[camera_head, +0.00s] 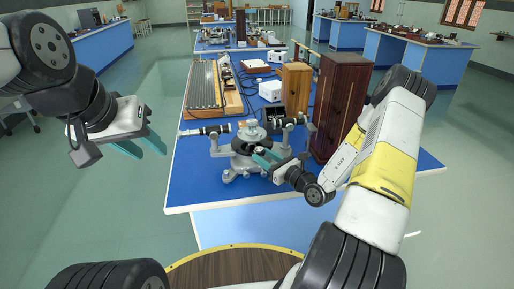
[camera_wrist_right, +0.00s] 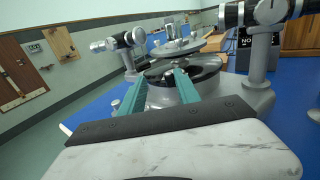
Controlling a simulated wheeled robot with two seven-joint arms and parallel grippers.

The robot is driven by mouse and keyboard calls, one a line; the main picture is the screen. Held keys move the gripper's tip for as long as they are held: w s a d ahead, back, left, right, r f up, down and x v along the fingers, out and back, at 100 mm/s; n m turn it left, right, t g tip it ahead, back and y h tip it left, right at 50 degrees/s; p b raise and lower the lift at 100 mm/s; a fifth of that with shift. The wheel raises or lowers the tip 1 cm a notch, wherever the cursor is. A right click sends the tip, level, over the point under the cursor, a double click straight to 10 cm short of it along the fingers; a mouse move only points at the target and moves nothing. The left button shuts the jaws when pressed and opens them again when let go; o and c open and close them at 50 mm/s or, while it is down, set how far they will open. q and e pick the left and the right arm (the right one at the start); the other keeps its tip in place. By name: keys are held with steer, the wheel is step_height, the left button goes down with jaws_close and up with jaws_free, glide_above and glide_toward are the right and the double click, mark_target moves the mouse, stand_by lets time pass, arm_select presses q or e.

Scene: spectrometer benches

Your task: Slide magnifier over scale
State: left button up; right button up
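The grey spectrometer (camera_head: 245,160) stands on the front blue bench, with a round dark disc (camera_wrist_right: 205,70) and a raised small table on top. My right gripper (camera_head: 263,157) reaches in at its front right. In the right wrist view its two teal fingers (camera_wrist_right: 161,75) are apart, with their tips at the near edge of the disc. A small part (camera_wrist_right: 168,74) shows between the tips; I cannot tell whether it is the magnifier or whether a finger touches it. The scale cannot be made out. My left gripper (camera_head: 146,146) is open and empty, left of the bench.
Two horizontal tubes (camera_head: 205,130) (camera_wrist_right: 235,14) stick out from the spectrometer on posts. A dark wooden cabinet (camera_head: 336,105) and a lighter wooden box (camera_head: 295,88) stand behind it at the right. A ridged panel (camera_head: 203,85) lies at the back left. The bench's front left is bare.

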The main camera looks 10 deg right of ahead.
steer(key=shift+d, duration=0.1)
stand_by(0.4)
steer(key=shift+s+d, duration=0.2)
steer(key=shift+s, duration=0.05)
steer(key=v, duration=0.7)
steer(key=shift+s, duration=0.1)
steer(key=s+a+r+n+g+y, duration=0.5)
steer(key=s+a+r+n+g, duration=0.4)
steer(key=a+r+n, duration=0.4)
steer(key=s+r+n+g+h, duration=0.4)
steer(key=s+n+g+h, duration=0.15)
steer(key=s+n, duration=0.4)
steer(key=s+d+r+n+t+h, duration=0.3)
steer(key=d+r+n+t+h, duration=0.2)
steer(key=d+r+n+h, duration=0.2)
step_height(320, 180, up, 2)
steer(key=shift+d+r+t, duration=0.1)
steer(key=shift+d+t, duration=0.25)
steer(key=shift+d, duration=0.65)
